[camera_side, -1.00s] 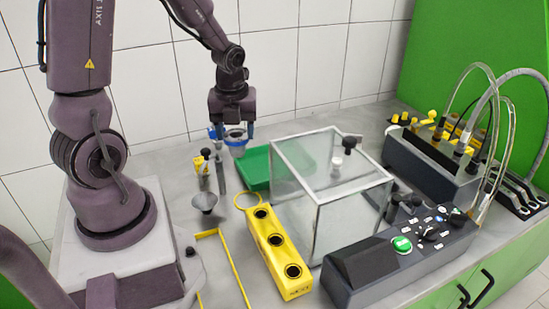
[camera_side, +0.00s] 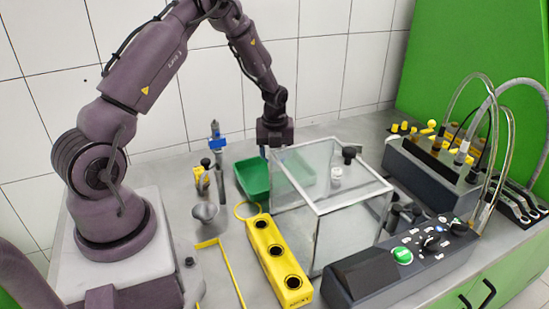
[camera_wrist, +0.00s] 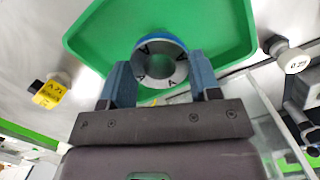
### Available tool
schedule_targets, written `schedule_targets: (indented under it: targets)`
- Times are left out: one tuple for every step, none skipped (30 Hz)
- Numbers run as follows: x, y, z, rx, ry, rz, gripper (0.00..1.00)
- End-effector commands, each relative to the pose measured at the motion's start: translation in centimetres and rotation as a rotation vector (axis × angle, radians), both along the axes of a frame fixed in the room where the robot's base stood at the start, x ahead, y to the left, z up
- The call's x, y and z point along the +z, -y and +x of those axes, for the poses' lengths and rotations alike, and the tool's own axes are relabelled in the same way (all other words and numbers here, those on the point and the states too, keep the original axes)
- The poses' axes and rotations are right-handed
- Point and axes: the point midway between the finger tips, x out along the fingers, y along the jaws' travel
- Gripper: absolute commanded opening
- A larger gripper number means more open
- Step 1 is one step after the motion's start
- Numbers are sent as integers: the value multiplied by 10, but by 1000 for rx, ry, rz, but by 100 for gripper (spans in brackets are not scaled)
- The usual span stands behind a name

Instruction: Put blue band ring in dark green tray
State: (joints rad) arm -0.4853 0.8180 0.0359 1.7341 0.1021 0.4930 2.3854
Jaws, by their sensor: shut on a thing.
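The blue band ring (camera_wrist: 179,43) is a grey ring with dark marks and a blue outer band. My gripper (camera_wrist: 162,76) is shut on it, with one blue finger on each side. The green tray (camera_wrist: 95,35) lies beneath the ring in the wrist view, and the ring overlaps its floor there. In the side view my gripper (camera_side: 275,148) is low over the right part of the green tray (camera_side: 250,180), behind the clear box. The ring is not clearly visible there. I cannot tell whether it touches the tray floor.
A clear box (camera_side: 335,215) with a black knob stands right against the tray's side. A yellow block with holes (camera_side: 278,262) is in front. A stand with a blue clamp (camera_side: 217,143) and a grey funnel (camera_side: 205,213) are to the left. Control units (camera_side: 400,250) stand at right.

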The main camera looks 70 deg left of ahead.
Motion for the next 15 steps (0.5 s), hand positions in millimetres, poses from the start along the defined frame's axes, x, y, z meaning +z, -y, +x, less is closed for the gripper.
schedule_targets:
  targets:
    - [-10,1,-1,-1,-6,-3,28]
    - [-14,1,-1,-1,-6,-3,28]
    - [-18,1,-1,-1,-4,-3,28]
    - [-20,1,-1,-1,-4,-2,28]
    - [-22,1,-1,-1,-4,-2,28]
    - [-23,1,-1,-1,-4,-1,28]
    - [-23,1,-1,-1,-3,-1,28]
    - [-23,1,-1,-1,-3,-1,28]
    - [-23,1,-1,-1,-2,0,28]
    - [-23,1,-1,-1,-2,0,28]
    - [-23,1,-1,-1,-2,0,28]
    - [-23,1,-1,-1,-3,-1,28]
    - [-23,1,-1,-1,-3,-1,28]
    - [-24,1,-1,0,-3,-1,28]
    - [-25,1,-1,0,-3,-1,28]
